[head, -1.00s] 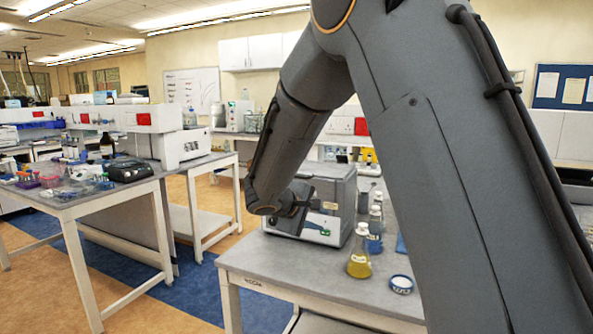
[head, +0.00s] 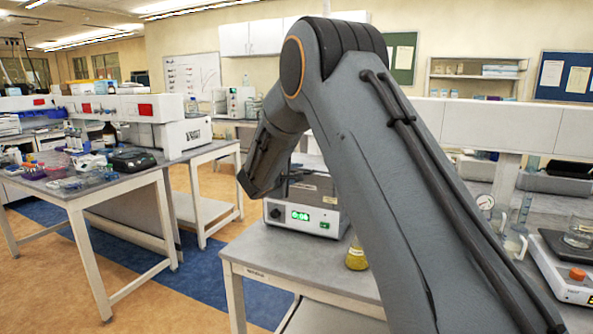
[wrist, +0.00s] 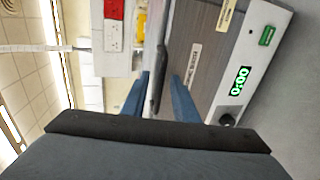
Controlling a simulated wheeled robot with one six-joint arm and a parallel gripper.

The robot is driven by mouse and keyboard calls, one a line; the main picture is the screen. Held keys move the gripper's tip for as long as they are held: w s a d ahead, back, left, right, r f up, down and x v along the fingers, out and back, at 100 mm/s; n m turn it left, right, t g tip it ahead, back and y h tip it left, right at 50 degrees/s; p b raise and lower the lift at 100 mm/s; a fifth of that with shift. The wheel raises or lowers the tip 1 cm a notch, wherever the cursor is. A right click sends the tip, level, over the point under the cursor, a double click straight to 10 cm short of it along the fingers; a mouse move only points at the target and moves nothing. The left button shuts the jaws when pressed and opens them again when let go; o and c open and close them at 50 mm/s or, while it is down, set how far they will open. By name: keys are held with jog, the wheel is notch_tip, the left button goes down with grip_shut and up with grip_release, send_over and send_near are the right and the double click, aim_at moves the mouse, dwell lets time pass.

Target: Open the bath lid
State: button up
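The bath (head: 318,217) is a grey box with a pale front panel and a lit green display, on the bench behind my arm. In the wrist view its front (wrist: 200,55) appears turned on its side, with the display and a dark knob at the right. My gripper (wrist: 160,79) is open at the bath's upper edge. A thin dark strip (wrist: 161,60), perhaps the lid's edge or handle, shows between the two blue fingers; contact cannot be told. The lid looks closed, but my arm hides much of the bath's top in the head view.
A flask of yellow liquid (head: 356,256) stands on the bench (head: 262,252) right of the bath, partly behind my arm. A cluttered table (head: 70,200) stands at the left, with open floor between.

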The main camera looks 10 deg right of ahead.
jog(key=shift+w+d, duration=0.15)
jog(key=shift+c, duration=0.3)
grip_shut()
jog(key=shift+f, duration=0.1)
dwell(1.1)
